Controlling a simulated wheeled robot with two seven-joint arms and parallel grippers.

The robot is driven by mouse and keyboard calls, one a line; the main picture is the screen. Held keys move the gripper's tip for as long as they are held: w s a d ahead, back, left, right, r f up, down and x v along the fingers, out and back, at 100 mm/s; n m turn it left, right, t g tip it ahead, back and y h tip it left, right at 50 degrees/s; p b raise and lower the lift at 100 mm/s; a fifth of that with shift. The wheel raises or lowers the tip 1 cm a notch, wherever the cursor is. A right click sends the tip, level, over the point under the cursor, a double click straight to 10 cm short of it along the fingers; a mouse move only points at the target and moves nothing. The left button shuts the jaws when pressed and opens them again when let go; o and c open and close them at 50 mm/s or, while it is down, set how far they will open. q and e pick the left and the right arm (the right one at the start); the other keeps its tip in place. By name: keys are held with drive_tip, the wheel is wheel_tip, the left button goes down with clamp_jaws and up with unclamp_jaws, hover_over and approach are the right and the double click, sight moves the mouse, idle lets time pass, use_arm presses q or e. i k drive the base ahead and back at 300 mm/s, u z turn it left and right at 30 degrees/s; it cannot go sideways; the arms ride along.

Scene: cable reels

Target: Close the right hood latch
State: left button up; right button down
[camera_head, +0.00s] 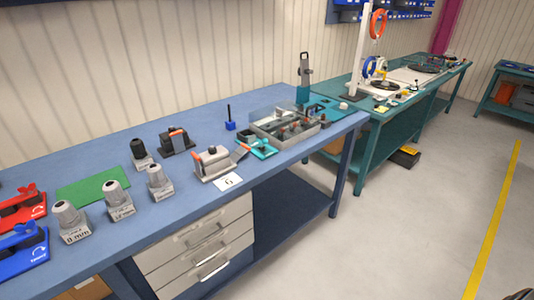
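No part is plainly recognisable as the right hood latch. On the blue bench (110,256) a light grey block (213,165) with a dark knob and an orange-tipped lever stands behind a white card marked 6 (227,182). A dark block (177,143) with an orange part stands behind it to the left. Whether either lever is open or closed is too small to tell. Neither of my grippers shows clearly; a dark shape at the bottom right edge is cut off and cannot be identified.
Several grey-based fittings (71,221), a green mat (93,191), and red (22,207) and blue (24,247) devices occupy the left. A tray of parts (284,133) and a teal tool (262,149) stand right.

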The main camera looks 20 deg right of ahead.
sight(238, 154)
drive_tip(key=z, duration=0.45)
drive_tip(key=i, duration=0.35)
drive_tip(key=u, duration=1.15)
